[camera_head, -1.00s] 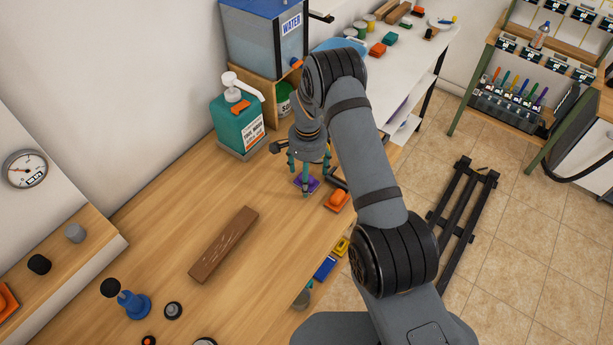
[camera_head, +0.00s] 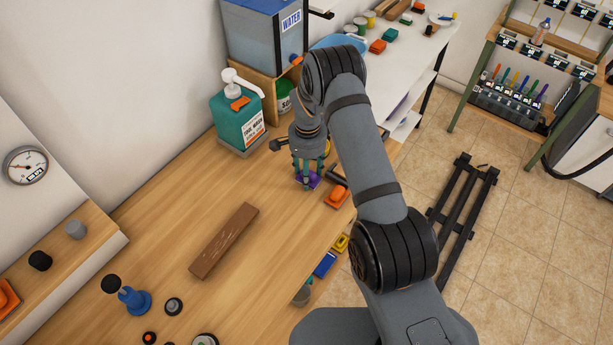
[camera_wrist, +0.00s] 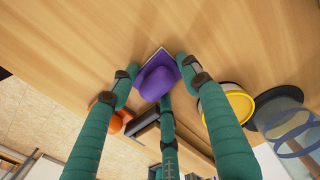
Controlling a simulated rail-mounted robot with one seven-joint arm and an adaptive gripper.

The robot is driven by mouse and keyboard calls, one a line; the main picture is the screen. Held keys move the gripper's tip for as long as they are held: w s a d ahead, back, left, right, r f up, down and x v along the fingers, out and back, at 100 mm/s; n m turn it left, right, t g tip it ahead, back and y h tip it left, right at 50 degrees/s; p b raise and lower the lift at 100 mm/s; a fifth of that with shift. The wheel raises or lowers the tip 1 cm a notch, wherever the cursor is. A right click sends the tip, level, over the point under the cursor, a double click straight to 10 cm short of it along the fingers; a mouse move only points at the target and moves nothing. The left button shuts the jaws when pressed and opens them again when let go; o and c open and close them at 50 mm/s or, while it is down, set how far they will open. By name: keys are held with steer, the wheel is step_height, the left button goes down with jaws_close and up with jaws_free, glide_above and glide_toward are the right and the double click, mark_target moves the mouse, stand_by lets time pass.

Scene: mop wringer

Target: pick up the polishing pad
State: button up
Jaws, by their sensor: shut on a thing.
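The polishing pad (camera_head: 313,181) is purple, a flat square base with a rounded grip on top, at the bench's right side beyond the brown block. In the wrist view the pad (camera_wrist: 158,82) lies between the teal fingers. My gripper (camera_head: 308,178) is above it, pointing down, with its fingers closed in around the purple grip. In the wrist view my gripper (camera_wrist: 164,88) has fingertips touching the grip's sides. I cannot tell whether the base is touching the bench or slightly above it.
An orange block (camera_head: 338,196) sits close on the right, near the bench edge. A teal soap pump bottle (camera_head: 238,118) stands behind, at the left. A brown bar (camera_head: 224,240) lies in front. The wooden bench (camera_head: 165,215) is clear to the left.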

steer(key=c, duration=0.4)
steer(key=shift+o, duration=0.2)
steer(key=shift+r, duration=0.1)
steer(key=shift+w+r+b, duration=0.1)
steer(key=shift+r+b, duration=0.45)
steer(key=shift+r, duration=0.05)
step_height(320, 180, up, 2)
steer(key=shift+r+b, duration=0.2)
steer(key=shift+b, duration=0.55)
steer(key=s+d+r+b, duration=0.4)
steer(key=d+r, duration=0.3)
steer(key=d, duration=0.4)
steer(key=o, duration=0.6)
steer(key=shift+r, duration=0.1)
steer(key=c, duration=0.7)
